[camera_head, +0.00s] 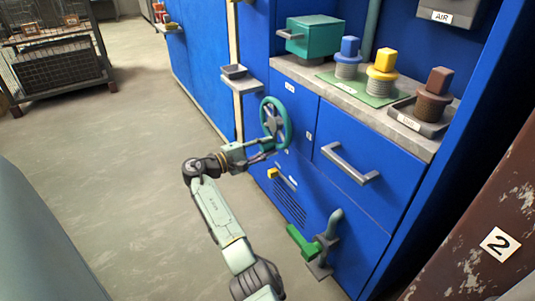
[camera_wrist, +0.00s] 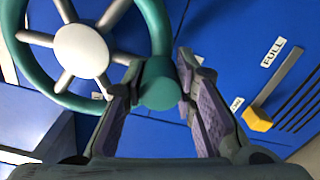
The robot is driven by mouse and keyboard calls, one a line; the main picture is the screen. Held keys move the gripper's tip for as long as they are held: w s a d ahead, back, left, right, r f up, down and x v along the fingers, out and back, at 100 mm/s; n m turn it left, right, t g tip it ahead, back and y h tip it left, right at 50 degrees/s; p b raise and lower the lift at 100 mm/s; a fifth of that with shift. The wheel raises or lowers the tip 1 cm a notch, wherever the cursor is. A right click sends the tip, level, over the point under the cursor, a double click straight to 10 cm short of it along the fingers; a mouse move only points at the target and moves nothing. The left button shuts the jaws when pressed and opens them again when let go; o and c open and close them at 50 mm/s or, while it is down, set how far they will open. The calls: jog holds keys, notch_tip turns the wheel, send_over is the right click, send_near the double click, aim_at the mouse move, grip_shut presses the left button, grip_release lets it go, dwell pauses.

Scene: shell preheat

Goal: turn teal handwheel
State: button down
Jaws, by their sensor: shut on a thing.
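The teal handwheel (camera_head: 287,112) stands out from the blue cabinet front at the middle of the head view. In the wrist view its teal rim and pale hub with spokes (camera_wrist: 82,50) fill the upper left. A round teal knob (camera_wrist: 159,84) sits at the wheel's lower right rim. My gripper (camera_head: 268,150) reaches the lower part of the wheel from the left. In the wrist view its two purple-grey fingers (camera_wrist: 160,90) stand on either side of the knob and are shut on it. The knob's far side is hidden.
A yellow slider (camera_wrist: 257,118) beside a slotted panel marked FULL lies right of the fingers. A green lever (camera_head: 302,241) and pipe are lower on the cabinet. A drawer handle (camera_head: 349,163) juts out at right. A small shelf (camera_head: 240,84) is at upper left.

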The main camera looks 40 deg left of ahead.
jog(key=shift+w+a, duration=0.1)
jog(key=shift+a, duration=0.05)
dwell(0.4)
jog(key=c, duration=1.3)
grip_release()
jog(key=v, duration=1.2)
